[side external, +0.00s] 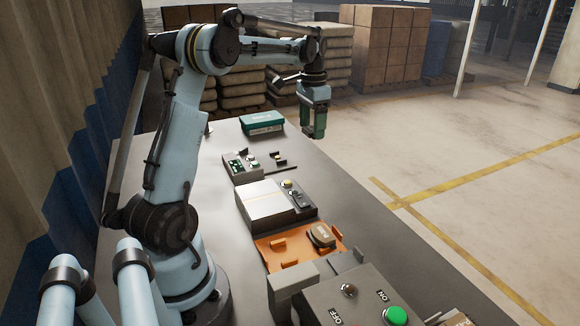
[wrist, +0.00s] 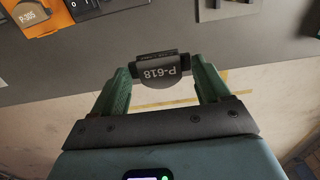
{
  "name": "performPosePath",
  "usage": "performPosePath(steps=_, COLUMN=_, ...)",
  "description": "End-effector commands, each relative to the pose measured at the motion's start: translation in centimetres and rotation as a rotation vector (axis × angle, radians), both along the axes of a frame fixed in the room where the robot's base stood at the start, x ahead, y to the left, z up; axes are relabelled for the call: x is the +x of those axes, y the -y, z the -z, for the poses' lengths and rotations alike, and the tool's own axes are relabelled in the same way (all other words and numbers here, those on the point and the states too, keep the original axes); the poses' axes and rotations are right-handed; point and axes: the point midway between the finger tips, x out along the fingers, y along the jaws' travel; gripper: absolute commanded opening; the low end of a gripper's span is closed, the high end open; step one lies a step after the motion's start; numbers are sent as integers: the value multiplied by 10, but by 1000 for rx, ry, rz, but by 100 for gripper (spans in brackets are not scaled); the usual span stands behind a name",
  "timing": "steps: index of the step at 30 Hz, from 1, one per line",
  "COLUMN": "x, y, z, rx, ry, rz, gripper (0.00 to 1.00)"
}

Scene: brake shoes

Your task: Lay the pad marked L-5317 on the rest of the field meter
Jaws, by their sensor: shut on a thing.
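My gripper (wrist: 162,78) is shut on a dark pad (wrist: 160,86) whose label reads P-618, upside down in the wrist view. The pad sits between the green fingers. In the side view my gripper (side external: 314,133) hangs in the air beyond the table's right edge, and the pad there is hard to make out. A brown pad (side external: 321,235) lies on an orange tray (side external: 283,264); in the wrist view this pad (wrist: 27,17) reads P-305. No mark L-5317 is legible, and I cannot tell which device is the field meter.
On the grey table (side external: 195,160) stand a teal box (side external: 262,121), a small unit with green parts (side external: 240,168), a device with a pale plate (side external: 268,199), and a control box with a green button (side external: 396,315). Stacked sacks and cartons (side external: 378,45) stand behind.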

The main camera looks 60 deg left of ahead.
Motion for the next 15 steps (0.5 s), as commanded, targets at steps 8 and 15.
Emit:
performPosePath(steps=8, x=-26, y=-103, z=40, rx=0, ry=0, rz=-15, gripper=41)
performPosePath(steps=15, x=-44, y=-139, z=58, rx=0, ry=0, rz=-14, gripper=41)
